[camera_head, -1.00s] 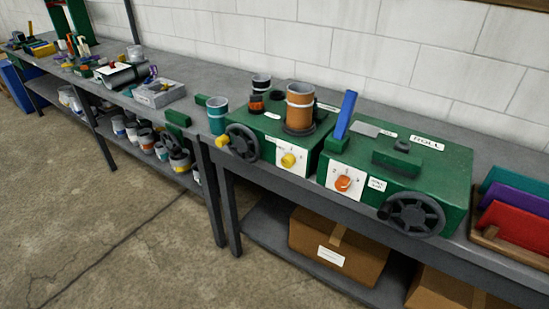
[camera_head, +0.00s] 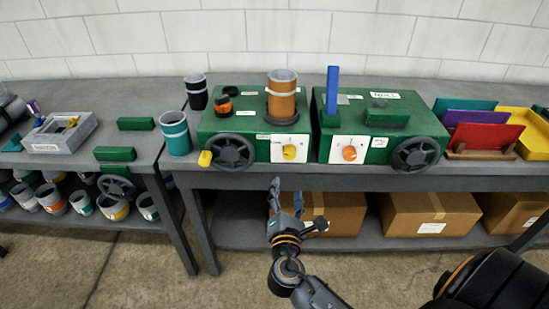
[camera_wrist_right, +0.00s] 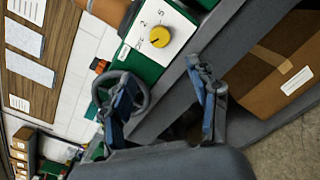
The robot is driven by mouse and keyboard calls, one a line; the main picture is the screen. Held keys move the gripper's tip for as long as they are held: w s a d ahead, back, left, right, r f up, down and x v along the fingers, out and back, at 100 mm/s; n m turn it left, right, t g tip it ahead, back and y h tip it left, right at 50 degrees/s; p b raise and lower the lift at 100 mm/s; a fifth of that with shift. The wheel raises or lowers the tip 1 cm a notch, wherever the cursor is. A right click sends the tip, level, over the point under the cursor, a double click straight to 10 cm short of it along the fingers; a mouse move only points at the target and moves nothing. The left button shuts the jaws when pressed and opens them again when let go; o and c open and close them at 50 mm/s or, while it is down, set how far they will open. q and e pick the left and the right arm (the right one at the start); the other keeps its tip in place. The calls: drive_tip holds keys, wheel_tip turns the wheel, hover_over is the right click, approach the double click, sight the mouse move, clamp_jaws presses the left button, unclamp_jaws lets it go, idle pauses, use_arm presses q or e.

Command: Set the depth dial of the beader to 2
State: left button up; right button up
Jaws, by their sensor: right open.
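Two green machines stand side by side on the bench. The left machine (camera_head: 222,121) has a yellow dial (camera_head: 289,152) on a white plate; I cannot read its name label. The right machine (camera_head: 407,116), with a label that seems to read ROLL, has an orange dial (camera_head: 349,153). In the right wrist view the yellow dial (camera_wrist_right: 160,36) shows beyond the fingers, with a 2 and a 5 readable; its setting is unclear. My right gripper (camera_head: 286,192) is open and empty, below and in front of the yellow dial, apart from it. My left gripper is not in view.
Handwheels (camera_head: 231,152) stick out beside the dials, one on each machine. A blue lever (camera_head: 332,90) and copper-coloured cylinder (camera_head: 282,96) stand up. Cardboard boxes (camera_head: 430,213) sit on the lower shelf. A teal cup (camera_head: 175,133) stands left of the machines.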

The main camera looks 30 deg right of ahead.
sight(289, 156)
drive_tip(key=x, duration=0.4)
drive_tip(key=p+x, duration=0.1)
drive_tip(key=x, duration=0.3)
drive_tip(key=p+x, duration=0.1)
drive_tip(key=x, duration=0.3)
drive_tip(key=shift+w+d+r, duration=0.15)
drive_tip(key=shift+d+r, duration=0.15)
drive_tip(key=shift+w+d+f, duration=0.1)
drive_tip(key=shift+w+d, duration=0.3)
drive_tip(key=shift+w, duration=0.15)
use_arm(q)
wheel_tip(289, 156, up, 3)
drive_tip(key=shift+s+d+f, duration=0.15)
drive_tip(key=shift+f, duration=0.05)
use_arm(e)
drive_tip(key=shift+c, duration=0.5)
drive_tip(key=c, duration=1.1)
